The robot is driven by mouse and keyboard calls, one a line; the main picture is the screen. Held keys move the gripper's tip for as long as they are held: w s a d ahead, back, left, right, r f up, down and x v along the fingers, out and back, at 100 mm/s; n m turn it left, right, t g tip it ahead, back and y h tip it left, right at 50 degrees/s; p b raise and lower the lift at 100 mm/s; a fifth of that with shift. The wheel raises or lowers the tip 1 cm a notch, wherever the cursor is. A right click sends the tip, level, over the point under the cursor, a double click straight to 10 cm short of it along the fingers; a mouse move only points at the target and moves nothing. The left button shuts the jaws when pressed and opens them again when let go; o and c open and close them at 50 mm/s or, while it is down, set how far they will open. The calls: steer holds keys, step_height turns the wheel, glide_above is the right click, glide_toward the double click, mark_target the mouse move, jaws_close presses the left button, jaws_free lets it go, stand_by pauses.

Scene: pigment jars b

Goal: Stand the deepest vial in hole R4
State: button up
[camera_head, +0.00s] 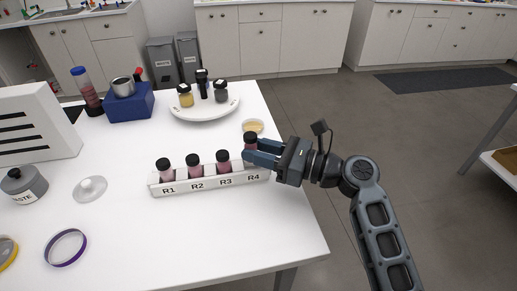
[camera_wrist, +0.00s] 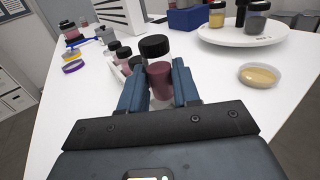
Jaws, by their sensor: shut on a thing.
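A white rack (camera_head: 211,184) on the table has holes labelled R1 to R4. Black-capped pink vials stand in R1 (camera_head: 166,170), R2 (camera_head: 193,165) and R3 (camera_head: 223,162). My gripper (camera_head: 250,153) is at the R4 end, shut on a black-capped vial, which shows a darker pink-red body in the wrist view (camera_wrist: 160,82). The held vial is upright at R4; the fingers hide its lower part, so I cannot tell how deep it sits in the hole. Behind it in the wrist view, the other vials (camera_wrist: 123,55) stand in a row.
A round white stand (camera_head: 205,110) with several dark-capped jars is at the back. A shallow dish of tan material (camera_head: 253,126) sits just behind R4. A blue block (camera_head: 130,106), a grey waste jar (camera_head: 24,184) and a purple ring (camera_head: 65,247) are left. The front table is clear.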

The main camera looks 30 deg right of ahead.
steer(key=shift+f+b, duration=0.7)
steer(key=shift+f, duration=0.95)
steer(key=o, duration=1.1)
steer(key=shift+s+d+f, duration=0.1)
steer(key=v, duration=0.6)
steer(key=shift+s+d+b, duration=0.2)
steer(key=shift+s+b, duration=0.1)
steer(key=shift+b, duration=0.05)
steer(key=shift+s+d, duration=0.2)
steer(key=shift+s, duration=0.15)
steer(key=shift+r, duration=0.2)
